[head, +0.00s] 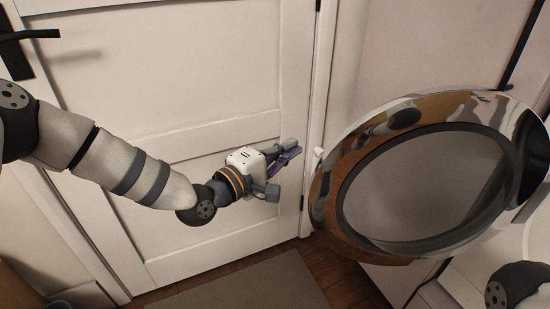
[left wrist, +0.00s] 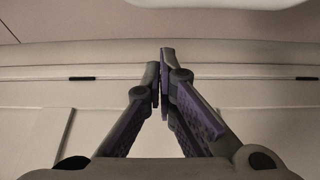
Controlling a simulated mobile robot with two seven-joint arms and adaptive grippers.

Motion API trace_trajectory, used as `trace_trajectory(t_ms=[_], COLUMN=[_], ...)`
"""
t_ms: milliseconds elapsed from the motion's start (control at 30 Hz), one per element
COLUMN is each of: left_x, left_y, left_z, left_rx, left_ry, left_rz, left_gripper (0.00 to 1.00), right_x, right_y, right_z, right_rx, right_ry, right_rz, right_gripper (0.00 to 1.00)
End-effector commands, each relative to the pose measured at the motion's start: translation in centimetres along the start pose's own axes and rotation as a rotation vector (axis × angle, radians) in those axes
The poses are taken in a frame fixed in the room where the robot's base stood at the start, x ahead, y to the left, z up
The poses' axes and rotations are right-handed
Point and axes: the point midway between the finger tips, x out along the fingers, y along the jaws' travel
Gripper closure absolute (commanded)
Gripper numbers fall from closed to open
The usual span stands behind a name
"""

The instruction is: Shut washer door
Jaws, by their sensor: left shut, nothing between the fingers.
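The washer door (head: 333,160) is a round chrome ring with a dark inner rim and a greyish glass middle. It stands swung open at the right of the head view. My left gripper (head: 297,150) is to the left of the door, in front of a white panelled room door, with a small gap to the chrome ring. Its fingers are shut and empty; they meet in the left wrist view (left wrist: 162,62). The washer body (head: 500,270) shows only in part at the lower right, and its opening is mostly hidden behind the door. My right gripper is not in view.
A white panelled room door (head: 190,60) with a black handle (head: 30,36) fills the left and middle background. A grey-brown mat (head: 245,285) lies on the dark wooden floor (head: 345,280). A pinkish wall (head: 430,45) stands behind the washer door.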

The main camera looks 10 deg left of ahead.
Motion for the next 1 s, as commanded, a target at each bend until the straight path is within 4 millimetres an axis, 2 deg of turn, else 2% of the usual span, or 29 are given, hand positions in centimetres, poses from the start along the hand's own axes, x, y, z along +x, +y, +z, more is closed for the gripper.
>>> trace_trajectory(t_ms=[100,167,233,400,833,1000], left_x=[2.6,3.3,2.3,1.1,0.7,0.6], left_y=[-0.2,-0.1,0.3,0.2,-0.1,0.0], left_z=[0.1,0.4,1.4,2.9,3.2,4.3], left_rx=[0.001,0.0,-0.002,-0.001,-0.001,-0.001], left_ry=[-0.001,-0.002,-0.003,-0.001,0.0,0.012], left_rz=[0.0,-0.002,-0.002,0.0,-0.002,-0.003], left_gripper=[1.0,1.0,1.0,1.0,1.0,1.0], right_x=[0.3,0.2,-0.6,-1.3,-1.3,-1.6], right_y=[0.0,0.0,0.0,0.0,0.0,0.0], right_z=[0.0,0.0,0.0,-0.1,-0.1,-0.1], right_rx=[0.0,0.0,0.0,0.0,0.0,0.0], right_ry=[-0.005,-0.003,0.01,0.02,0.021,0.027], right_rz=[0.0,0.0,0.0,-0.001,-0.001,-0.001], right_gripper=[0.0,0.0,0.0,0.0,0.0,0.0])
